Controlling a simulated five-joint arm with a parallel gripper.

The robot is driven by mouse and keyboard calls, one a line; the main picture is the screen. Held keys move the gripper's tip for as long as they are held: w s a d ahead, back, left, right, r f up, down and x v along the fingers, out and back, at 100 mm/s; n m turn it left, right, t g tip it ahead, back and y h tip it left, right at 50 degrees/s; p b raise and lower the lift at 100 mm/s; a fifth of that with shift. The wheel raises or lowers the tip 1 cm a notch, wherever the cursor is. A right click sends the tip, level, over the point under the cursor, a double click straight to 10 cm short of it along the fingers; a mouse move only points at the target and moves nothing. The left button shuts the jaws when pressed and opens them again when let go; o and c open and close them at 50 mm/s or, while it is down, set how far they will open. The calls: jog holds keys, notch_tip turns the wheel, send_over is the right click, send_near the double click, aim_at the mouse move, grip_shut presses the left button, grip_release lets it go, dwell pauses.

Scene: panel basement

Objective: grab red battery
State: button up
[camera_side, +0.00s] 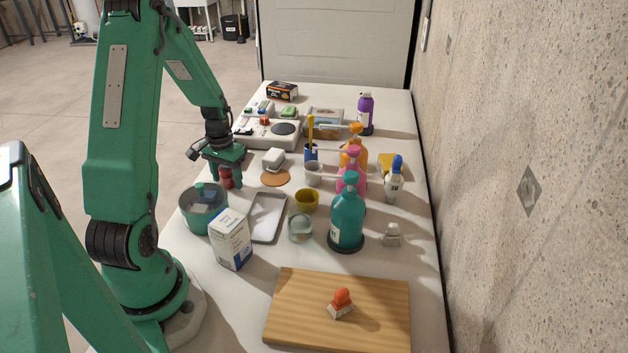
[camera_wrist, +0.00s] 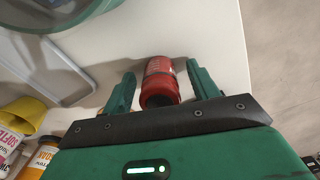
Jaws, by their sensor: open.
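The red battery (camera_wrist: 160,80) is a red cylinder with a dark end, lying or standing between the two fingers in the wrist view. In the side view the red battery (camera_side: 226,177) shows just under my gripper, near the table's left edge. My gripper (camera_wrist: 160,88) is open, with one finger on each side of the battery and a visible gap at both sides. It also shows in the side view (camera_side: 225,172), where the fingers partly cover the battery. I cannot tell how far the fingertips reach down along it.
A green bin (camera_side: 205,222) stands close in front of the battery. A grey tray (camera_side: 267,218) and a white box (camera_side: 231,240) are nearby. Pump bottles, such as the teal one (camera_side: 347,215), stand to the right. A wooden board (camera_side: 300,318) lies in front. The table edge is close at left.

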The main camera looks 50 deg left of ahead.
jog(key=shift+c, duration=0.2)
jog(key=c, duration=1.1)
jog(key=shift+r, duration=0.1)
jog(key=shift+r, duration=0.7)
jog(key=r, duration=0.3)
jog(key=shift+w+d, duration=0.2)
jog(key=shift+d, duration=0.15)
jog(key=w+d+r, duration=0.1)
jog(key=d+r, duration=0.1)
jog(key=d, duration=0.1)
jog(key=d+r, duration=0.2)
jog(key=d, duration=0.2)
jog(key=w+d+r, duration=0.1)
jog(key=d+r, duration=0.1)
jog(key=d, duration=0.1)
jog(key=shift+w+d+r, duration=0.2)
jog(key=shift+w+d, duration=0.1)
